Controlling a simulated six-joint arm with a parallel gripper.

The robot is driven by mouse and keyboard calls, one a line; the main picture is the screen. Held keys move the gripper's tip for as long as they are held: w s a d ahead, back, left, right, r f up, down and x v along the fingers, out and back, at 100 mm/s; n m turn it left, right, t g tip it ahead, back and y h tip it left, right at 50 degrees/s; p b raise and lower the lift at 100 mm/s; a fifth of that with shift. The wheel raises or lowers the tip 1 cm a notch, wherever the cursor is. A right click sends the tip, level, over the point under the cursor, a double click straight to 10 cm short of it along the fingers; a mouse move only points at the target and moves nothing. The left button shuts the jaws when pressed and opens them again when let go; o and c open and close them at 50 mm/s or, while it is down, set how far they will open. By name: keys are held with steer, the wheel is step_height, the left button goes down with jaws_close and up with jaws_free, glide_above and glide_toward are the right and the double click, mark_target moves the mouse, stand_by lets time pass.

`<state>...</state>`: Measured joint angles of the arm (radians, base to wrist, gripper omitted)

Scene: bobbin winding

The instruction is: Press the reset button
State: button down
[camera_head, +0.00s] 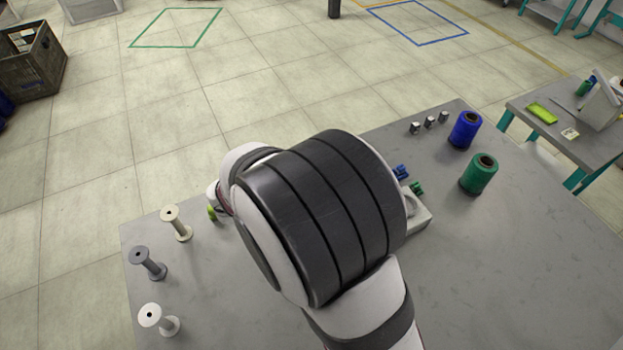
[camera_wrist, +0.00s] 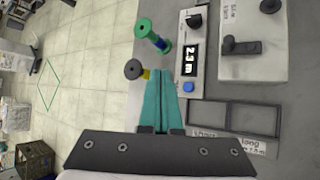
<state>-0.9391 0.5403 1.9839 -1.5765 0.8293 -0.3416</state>
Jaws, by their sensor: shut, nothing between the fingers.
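A round blue button (camera_wrist: 188,87), the only button I can see, sits at the lower end of a white panel box (camera_wrist: 182,72). Above it on the box are a lit display (camera_wrist: 190,60) reading 2.3 m and a black knob (camera_wrist: 194,20). My gripper (camera_wrist: 164,73) has its teal fingers together with nothing between them. In the wrist view the fingertips are just left of the button; I cannot tell their height above the box. In the head view my arm hides the button, the panel and the fingers.
A green-flanged bobbin (camera_wrist: 144,27) and a dark round piece (camera_wrist: 133,69) are left of the panel. Bobbins (camera_head: 148,262) line the table's left; blue (camera_head: 465,130) and green (camera_head: 478,174) thread spools stand right.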

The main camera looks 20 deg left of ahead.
steer(key=shift+f, duration=4.4)
steer(key=shift+f, duration=0.15)
steer(key=shift+f, duration=0.25)
steer(key=shift+f, duration=0.45)
steer(key=shift+r, duration=0.85)
